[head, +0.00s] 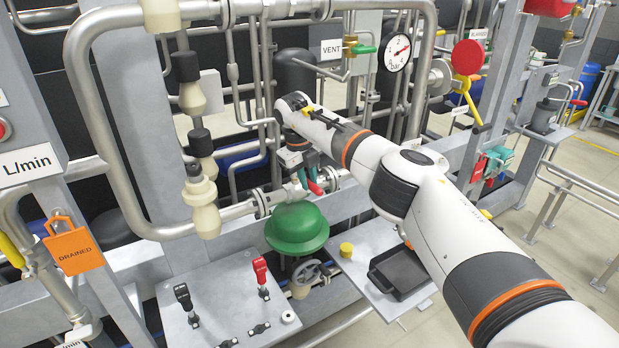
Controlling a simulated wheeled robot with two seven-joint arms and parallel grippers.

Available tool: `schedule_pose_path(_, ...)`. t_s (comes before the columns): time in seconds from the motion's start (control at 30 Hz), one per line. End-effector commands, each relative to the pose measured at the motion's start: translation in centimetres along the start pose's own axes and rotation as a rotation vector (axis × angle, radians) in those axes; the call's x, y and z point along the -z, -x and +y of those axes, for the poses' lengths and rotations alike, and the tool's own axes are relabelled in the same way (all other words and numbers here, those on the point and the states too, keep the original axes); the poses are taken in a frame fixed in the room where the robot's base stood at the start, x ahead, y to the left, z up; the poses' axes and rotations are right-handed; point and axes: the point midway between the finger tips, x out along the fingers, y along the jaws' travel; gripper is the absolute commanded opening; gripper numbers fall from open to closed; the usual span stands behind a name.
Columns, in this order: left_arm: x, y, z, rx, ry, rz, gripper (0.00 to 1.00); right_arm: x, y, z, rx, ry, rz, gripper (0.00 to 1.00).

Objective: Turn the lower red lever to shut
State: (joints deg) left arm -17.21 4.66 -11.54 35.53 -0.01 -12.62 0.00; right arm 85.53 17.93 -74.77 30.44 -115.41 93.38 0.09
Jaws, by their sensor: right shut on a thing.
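My right arm reaches in from the right, and its gripper (311,177) points down at the pipe behind the green dome. The lower red lever (316,188) shows at the fingertips, on a valve in the pipe just above the dome. The gripper is shut on this lever. The fingers hide part of the lever and the valve body, so its exact angle is hard to tell. My left gripper is not in view.
The green dome (297,228) stands just below the gripper, with a grey handwheel (309,273) beneath. A panel (220,300) with black and red handles lies front left. A black tray (399,272) sits below my arm. A thick pipe loop (92,110) stands left.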

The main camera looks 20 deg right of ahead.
Motion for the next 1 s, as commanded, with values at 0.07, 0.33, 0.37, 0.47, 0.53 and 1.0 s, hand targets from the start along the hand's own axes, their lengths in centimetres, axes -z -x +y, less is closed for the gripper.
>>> schedule_pose_path(0.07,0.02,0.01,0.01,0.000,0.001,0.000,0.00,0.13,0.16,-0.19,0.000,-0.034,-0.004,0.00)
schedule_pose_path(0.33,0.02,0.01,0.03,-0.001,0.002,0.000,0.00,0.20,0.22,-0.39,0.002,-0.099,-0.016,0.00)
schedule_pose_path(0.37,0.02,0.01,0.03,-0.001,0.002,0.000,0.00,0.20,0.23,-0.40,0.002,-0.102,-0.016,0.00)
schedule_pose_path(0.47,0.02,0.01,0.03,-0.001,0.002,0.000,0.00,0.22,0.24,-0.44,0.002,-0.108,-0.017,0.00)
schedule_pose_path(0.53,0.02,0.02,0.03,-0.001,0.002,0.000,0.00,0.21,0.24,-0.44,0.002,-0.109,-0.017,0.00)
schedule_pose_path(1.0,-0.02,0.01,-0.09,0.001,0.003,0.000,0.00,0.17,0.18,-0.41,0.001,-0.108,-0.019,0.41)
